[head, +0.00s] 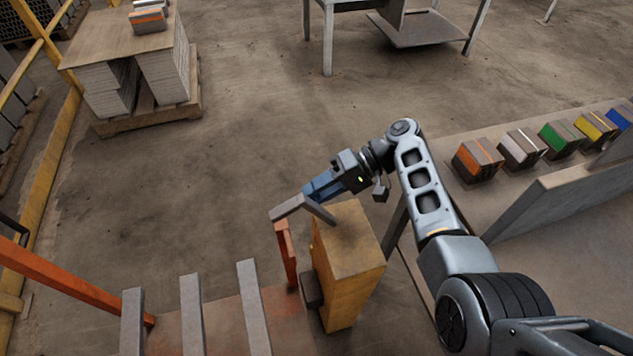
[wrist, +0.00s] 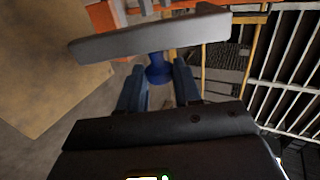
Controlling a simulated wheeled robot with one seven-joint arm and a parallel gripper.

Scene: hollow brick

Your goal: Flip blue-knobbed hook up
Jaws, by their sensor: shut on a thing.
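The hook is a grey bar (head: 288,208) at the top of an orange post, beside a yellow-brown box. In the wrist view the grey bar (wrist: 150,36) lies across the top, slightly tilted. Its blue knob (wrist: 158,70) sits below the bar, between my fingertips. My gripper (head: 309,192) has blue fingers and reaches in from the right, close to the bar. In the wrist view my gripper (wrist: 159,75) is shut on the blue knob. The knob cannot be told apart from the blue fingers in the head view.
The yellow-brown box (head: 350,262) stands just right of the orange post (head: 287,255). Several grey bars (head: 192,312) lie at lower left. A bench (head: 520,215) with colour-banded bricks is at right. A loaded pallet (head: 150,118) stands far left. Floor between is clear.

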